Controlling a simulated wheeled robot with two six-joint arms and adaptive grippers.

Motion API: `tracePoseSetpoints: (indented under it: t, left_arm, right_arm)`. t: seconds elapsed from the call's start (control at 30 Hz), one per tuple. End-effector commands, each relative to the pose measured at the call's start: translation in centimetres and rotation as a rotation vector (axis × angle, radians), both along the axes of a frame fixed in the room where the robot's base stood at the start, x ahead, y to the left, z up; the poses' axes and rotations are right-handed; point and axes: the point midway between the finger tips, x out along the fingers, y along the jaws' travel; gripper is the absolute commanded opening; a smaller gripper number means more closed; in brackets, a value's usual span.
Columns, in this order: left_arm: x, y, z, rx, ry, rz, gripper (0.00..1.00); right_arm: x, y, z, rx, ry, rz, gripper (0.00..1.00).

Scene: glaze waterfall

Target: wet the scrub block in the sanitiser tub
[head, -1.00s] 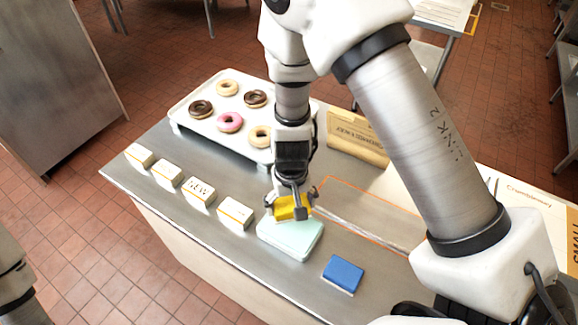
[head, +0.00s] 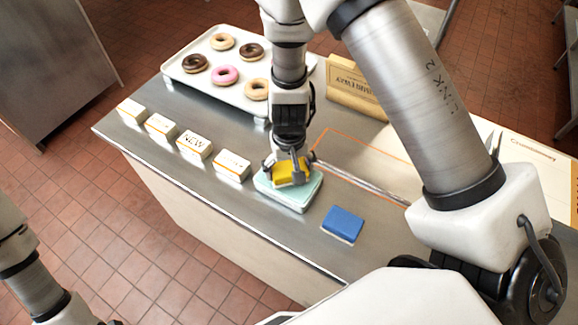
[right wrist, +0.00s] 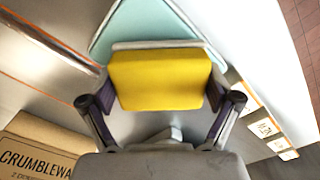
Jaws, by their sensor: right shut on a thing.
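The yellow scrub block (head: 290,173) is held between the fingers of my right gripper (head: 288,168). It is right over the pale teal sanitiser tub (head: 296,202) and overlaps its opening in the head view. I cannot tell whether the block touches the liquid. In the right wrist view the block (right wrist: 160,80) fills the space between the two fingers, with the tub (right wrist: 145,20) behind it. The gripper and block hide part of the tub. Part of my left arm shows at the lower left, but its gripper is out of frame.
A blue block (head: 343,225) lies on the steel counter (head: 250,222), right of the tub. Several small label cards (head: 194,146) stand in a row to the left. A white tray (head: 197,83) with several doughnuts is behind. A brown box (head: 352,92) stands at the back right.

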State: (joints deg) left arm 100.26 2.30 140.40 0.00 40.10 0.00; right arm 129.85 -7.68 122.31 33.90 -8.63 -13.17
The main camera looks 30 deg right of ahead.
Motion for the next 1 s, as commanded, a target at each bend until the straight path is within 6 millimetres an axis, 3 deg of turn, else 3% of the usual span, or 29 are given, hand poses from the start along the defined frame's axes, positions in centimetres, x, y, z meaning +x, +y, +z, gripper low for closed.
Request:
tracePoseSetpoints:
  t: [1.0]
  left_arm:
    - [0.03, -0.01, -0.84, 0.000, -0.001, 0.000, 0.40]
  right_arm:
    - [0.01, 0.00, -0.83, 0.000, 0.000, 0.000, 0.61]
